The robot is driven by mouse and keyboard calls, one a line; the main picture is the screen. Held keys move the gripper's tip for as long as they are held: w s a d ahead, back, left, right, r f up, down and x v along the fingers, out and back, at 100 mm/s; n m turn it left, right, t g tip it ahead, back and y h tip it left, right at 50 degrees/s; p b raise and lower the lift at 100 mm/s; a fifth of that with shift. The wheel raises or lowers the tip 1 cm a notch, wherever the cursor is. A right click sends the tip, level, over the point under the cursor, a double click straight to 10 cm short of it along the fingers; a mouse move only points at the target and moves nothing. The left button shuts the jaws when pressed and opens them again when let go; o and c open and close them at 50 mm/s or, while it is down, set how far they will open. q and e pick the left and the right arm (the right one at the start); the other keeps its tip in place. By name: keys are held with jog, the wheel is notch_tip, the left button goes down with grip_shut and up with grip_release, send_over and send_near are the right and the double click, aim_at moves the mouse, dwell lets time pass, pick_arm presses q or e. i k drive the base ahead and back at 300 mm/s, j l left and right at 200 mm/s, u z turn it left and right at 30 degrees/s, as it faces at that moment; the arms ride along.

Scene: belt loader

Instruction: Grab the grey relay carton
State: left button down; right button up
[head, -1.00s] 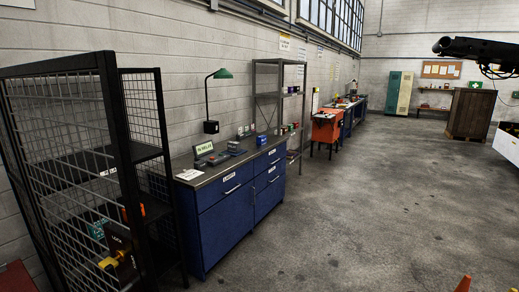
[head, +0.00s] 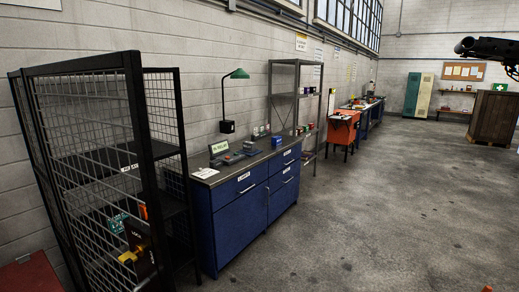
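I cannot make out a grey relay carton for sure. Small grey items (head: 232,158) lie on the blue workbench (head: 232,222) left of centre, beside a small lit sign (head: 219,147) whose text is too small to read surely. A small blue box (head: 277,141) stands farther along the same bench top. A black part of my own arm shows at the upper right edge, far from the bench in the picture. No gripper fingers are clear in view.
A black mesh cage rack (head: 140,160) stands at the near left, with a red box (head: 30,275) beside it. A grey metal shelf (head: 297,95) and orange cart (head: 342,130) stand beyond the bench. The concrete floor (head: 380,210) to the right is mostly open.

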aim_at(249, 147)
jog(key=i+z, duration=0.2)
jog(key=i, duration=4.7)
jog(key=i+l+u, duration=0.2)
jog(key=i+u, duration=0.25)
jog(key=i+l, duration=0.05)
